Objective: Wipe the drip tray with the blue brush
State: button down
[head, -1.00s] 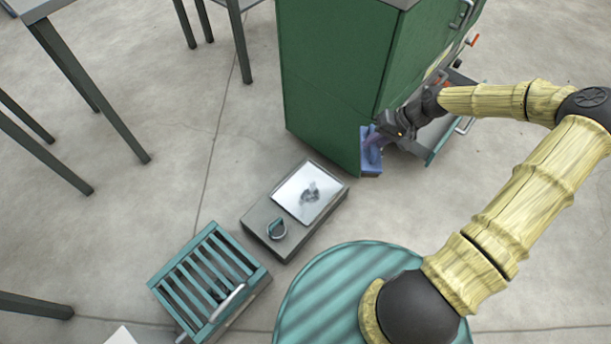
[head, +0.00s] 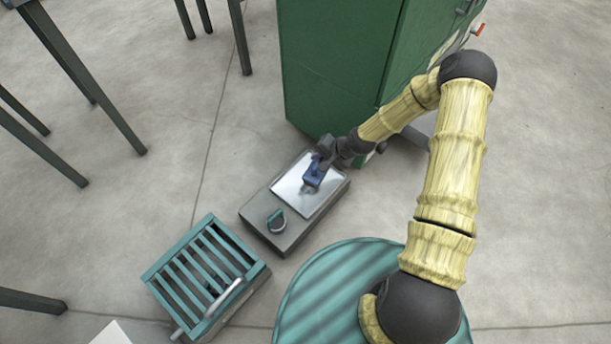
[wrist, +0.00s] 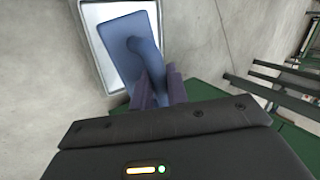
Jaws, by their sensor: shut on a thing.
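The drip tray (head: 291,189) is a shiny, square metal plate on top of a low grey box. A dark smudge (head: 308,188) shows near its middle, partly covered. My gripper (head: 324,158) is shut on the blue brush (head: 314,175) and holds it over the tray's upper right part. In the wrist view, the brush (wrist: 143,58) is between my purple-grey fingers (wrist: 158,90), with the bright tray (wrist: 96,18) behind it. I cannot tell whether the brush touches the tray. Its underside is hidden.
The grey box (head: 306,232) has a round knob (head: 276,221) beside the tray. A teal slatted crate (head: 174,283) with a pale handle stands to the left. A tall green cabinet (head: 335,75) rises close behind. Table legs (head: 80,75) stand at the left, with clear floor between.

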jog(key=s+a+f+m+t+b, duration=0.1)
jog(key=a+f, duration=0.3)
jog(key=f, duration=0.4)
jog(key=shift+a+m+h+b, duration=0.25)
jog(key=shift+m+h+b, duration=0.2)
jog(key=shift+m, duration=0.15)
